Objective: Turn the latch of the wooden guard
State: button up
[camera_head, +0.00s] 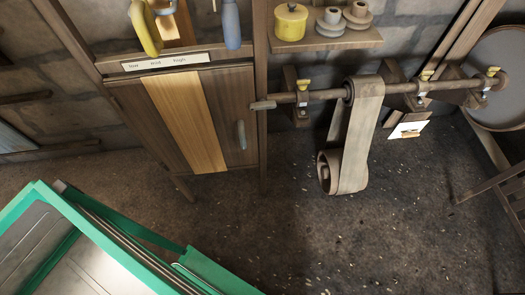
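The wooden guard (197,115) is an upright panel of dark boards with one pale board down the middle, left of centre in the head view. It appears closed in its frame. A blue-grey handle (241,135) stands upright on its right board. A small grey-brown bar (263,105) lies roughly level at the guard's right edge, across the frame post. It looks like the latch, though it sits close to the shaft's left end and I cannot tell for sure. My gripper is not in view.
A level shaft (315,95) with a hanging belt (360,135) is right of the guard. A shelf (330,42) above holds a yellow pot (291,22) and pulleys. A green-framed object (95,225) fills the lower left. The floor (300,235) before the guard is clear.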

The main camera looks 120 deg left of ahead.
aim_at(261, 104)
jog(key=i, duration=1.35)
jog(key=u, duration=4.65)
jog(key=i, duration=1.05)
jog(key=u, duration=0.05)
